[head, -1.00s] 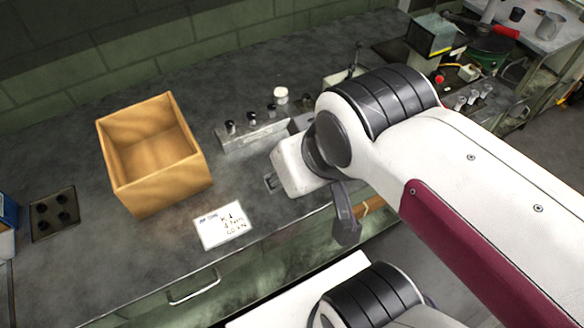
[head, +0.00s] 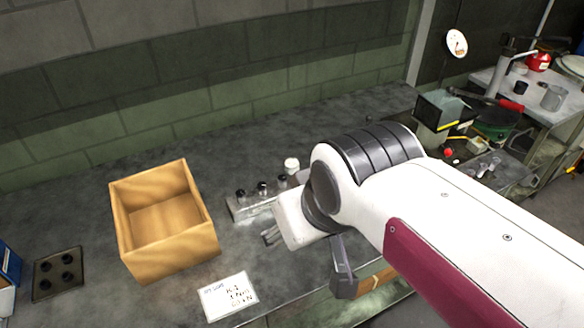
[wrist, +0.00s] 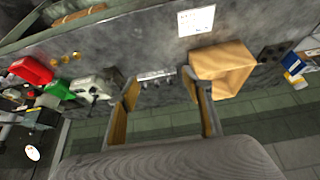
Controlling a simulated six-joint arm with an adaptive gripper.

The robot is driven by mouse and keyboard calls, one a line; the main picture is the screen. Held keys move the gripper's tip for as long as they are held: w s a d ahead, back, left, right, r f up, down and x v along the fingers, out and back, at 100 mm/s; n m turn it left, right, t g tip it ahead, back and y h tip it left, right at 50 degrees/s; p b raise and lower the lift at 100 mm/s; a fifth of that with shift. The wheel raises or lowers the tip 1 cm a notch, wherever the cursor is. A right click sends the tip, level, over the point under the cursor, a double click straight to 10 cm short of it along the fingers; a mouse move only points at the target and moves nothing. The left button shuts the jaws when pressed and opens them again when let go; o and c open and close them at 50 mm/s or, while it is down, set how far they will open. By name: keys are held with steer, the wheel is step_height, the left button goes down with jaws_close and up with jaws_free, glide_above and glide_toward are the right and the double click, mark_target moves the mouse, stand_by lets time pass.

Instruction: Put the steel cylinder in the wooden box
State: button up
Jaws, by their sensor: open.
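The wooden box (head: 205,245) is open-topped, looks empty and stands upright on the bench, left of my arm in the head view. It also shows in the wrist view (wrist: 225,62). A metal rack (head: 248,208) with several dark-topped pieces lies between the box and my arm. It appears between my fingers in the wrist view (wrist: 155,76). I cannot single out the steel cylinder; my wrist link hides part of the rack area. My gripper (wrist: 152,77) is open and empty above the bench, its two fingers apart. In the head view one dark finger (head: 343,280) shows.
A white label card (head: 229,297) lies before the box. A white-topped container (head: 291,165) stands behind the rack. A dark plate with knobs (head: 57,273) is at the left. Clutter fills the right end around a glass-sided box (head: 440,112). The bench behind the wooden box is clear.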

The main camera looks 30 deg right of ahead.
steer(key=w+d, duration=0.3)
steer(key=w, duration=0.8)
steer(key=m+g+h, duration=0.1)
glide_toward(292, 164)
steer(key=shift+w+f, duration=0.6)
steer(key=shift+x, duration=1.25)
steer(key=shift+f, duration=0.1)
steer(key=shift+s+x, duration=0.2)
steer(key=shift+x, duration=2.3)
steer(key=shift+d+f, duration=0.1)
